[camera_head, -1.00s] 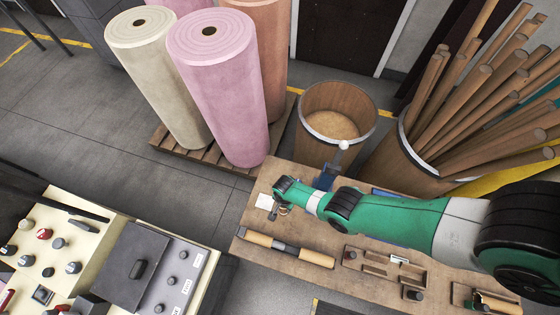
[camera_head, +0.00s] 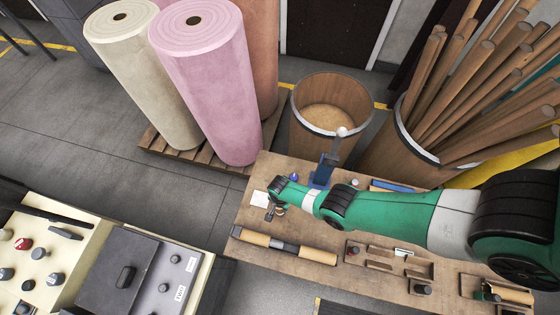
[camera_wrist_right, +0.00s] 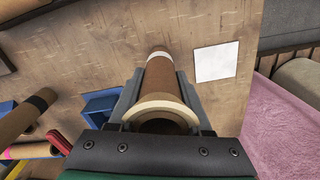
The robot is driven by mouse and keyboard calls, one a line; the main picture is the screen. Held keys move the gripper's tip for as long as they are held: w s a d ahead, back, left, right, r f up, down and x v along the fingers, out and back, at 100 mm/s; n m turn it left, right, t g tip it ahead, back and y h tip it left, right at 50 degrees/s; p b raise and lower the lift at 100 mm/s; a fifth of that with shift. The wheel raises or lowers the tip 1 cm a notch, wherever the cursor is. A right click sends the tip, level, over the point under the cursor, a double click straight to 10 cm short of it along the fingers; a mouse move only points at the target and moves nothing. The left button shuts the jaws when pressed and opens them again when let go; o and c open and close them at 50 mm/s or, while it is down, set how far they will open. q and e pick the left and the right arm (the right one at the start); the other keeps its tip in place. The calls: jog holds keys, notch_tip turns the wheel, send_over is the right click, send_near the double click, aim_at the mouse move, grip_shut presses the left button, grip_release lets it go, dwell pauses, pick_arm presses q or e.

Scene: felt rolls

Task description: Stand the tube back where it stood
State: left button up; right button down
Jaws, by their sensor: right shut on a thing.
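My right gripper (camera_wrist_right: 160,105) is shut on a brown cardboard tube (camera_wrist_right: 160,75), which lies between its two fingers in the right wrist view. The tube's pale open end faces the camera, and a white band shows near its far end. In the head view my right gripper (camera_head: 274,210) is over the left part of the wooden bench (camera_head: 241,218), next to a white square (camera_head: 259,198); the tube is mostly hidden there. The white square also shows right of the tube in the wrist view (camera_wrist_right: 217,61). I cannot tell whether the tube touches the bench. My left gripper is not in view.
A tan roller with a dark middle (camera_head: 285,246) lies near the bench's front edge. A blue stand (camera_head: 322,172) is behind my right arm. Wooden trays (camera_head: 385,262) sit to the right. A round bin (camera_head: 331,115) and a pink felt roll (camera_head: 212,95) stand beyond the bench.

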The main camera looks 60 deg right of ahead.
jog(key=shift+f+b, duration=0.5)
dwell(0.4)
jog(key=shift+c, duration=1.3)
grip_release()
